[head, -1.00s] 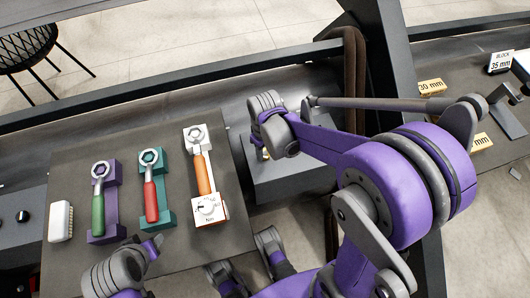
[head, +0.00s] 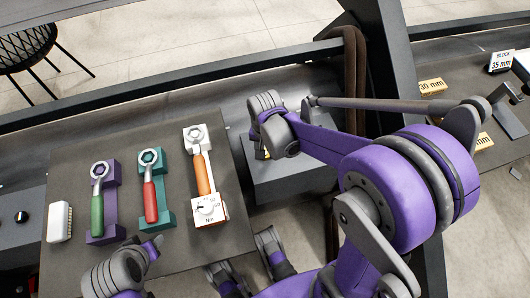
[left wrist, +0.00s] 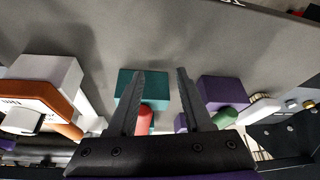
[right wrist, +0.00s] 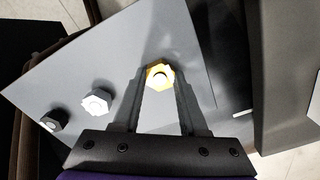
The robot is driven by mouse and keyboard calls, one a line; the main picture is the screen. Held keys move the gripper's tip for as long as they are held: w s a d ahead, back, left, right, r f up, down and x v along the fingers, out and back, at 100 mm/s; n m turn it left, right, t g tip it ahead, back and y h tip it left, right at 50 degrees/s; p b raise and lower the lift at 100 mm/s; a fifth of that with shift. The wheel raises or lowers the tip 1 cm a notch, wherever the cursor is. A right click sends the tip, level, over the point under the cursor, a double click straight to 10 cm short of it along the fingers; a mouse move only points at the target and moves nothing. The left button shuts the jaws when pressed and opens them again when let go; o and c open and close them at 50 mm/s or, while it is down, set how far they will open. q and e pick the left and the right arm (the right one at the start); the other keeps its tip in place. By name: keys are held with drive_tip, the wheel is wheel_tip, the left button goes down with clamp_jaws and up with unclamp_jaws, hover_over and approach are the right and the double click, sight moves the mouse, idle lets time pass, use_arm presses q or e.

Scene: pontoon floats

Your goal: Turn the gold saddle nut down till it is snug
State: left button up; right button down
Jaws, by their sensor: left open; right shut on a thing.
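The gold saddle nut (right wrist: 158,76) is a hex nut on a stud with a light centre, on a grey plate, in the right wrist view. My right gripper (right wrist: 160,80) is shut on it, one finger on each side. In the head view my right wrist hides most of the nut, and only a small yellow patch shows under it. My left gripper (left wrist: 162,73) is open and empty. It hangs over the tool board, with a green-handled and a red-handled wrench (head: 150,190) close by in the head view.
Two more hex fasteners, one pale (right wrist: 96,101) and one dark (right wrist: 54,120), sit on the same plate. The tool board (head: 75,160) also holds a green-handled wrench (head: 97,205), an orange-handled wrench (head: 202,175) with a dial, and a white brush (head: 60,222).

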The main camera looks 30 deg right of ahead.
drive_tip(key=c, duration=0.6)
unclamp_jaws()
drive_tip(key=shift+o, duration=0.2)
